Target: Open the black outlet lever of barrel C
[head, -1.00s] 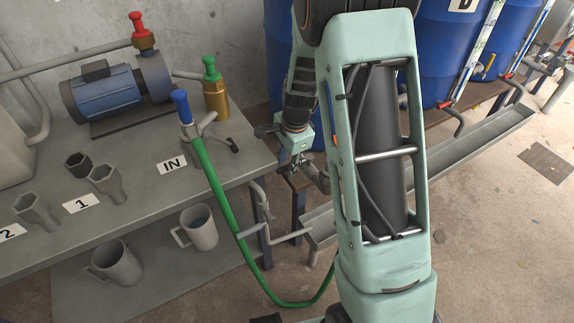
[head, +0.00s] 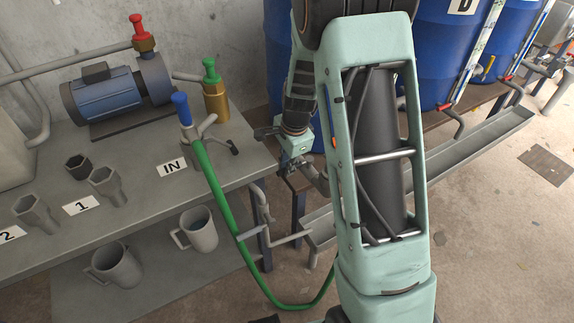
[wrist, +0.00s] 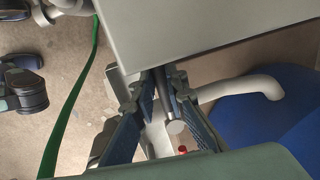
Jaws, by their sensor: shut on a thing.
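My gripper (head: 292,165) hangs at the right end of the bench in the head view, beside a blue barrel. In the wrist view its two blue-grey fingers (wrist: 163,82) close around a dark bar with a round grey end, which looks like the outlet lever (wrist: 168,106). The blue barrel (wrist: 264,135) with a pale bent outlet pipe (wrist: 240,90) is right of the fingers. In the head view, a blue barrel (head: 277,45) is partly behind my arm, and no letter shows on it. The lever is hidden there.
The grey bench (head: 125,155) stands close left of my gripper, its edge above the fingers in the wrist view. A green hose (head: 215,190) loops down from the bench. A metal trough (head: 470,143) runs below other blue barrels (head: 442,50). Open floor lies at front right.

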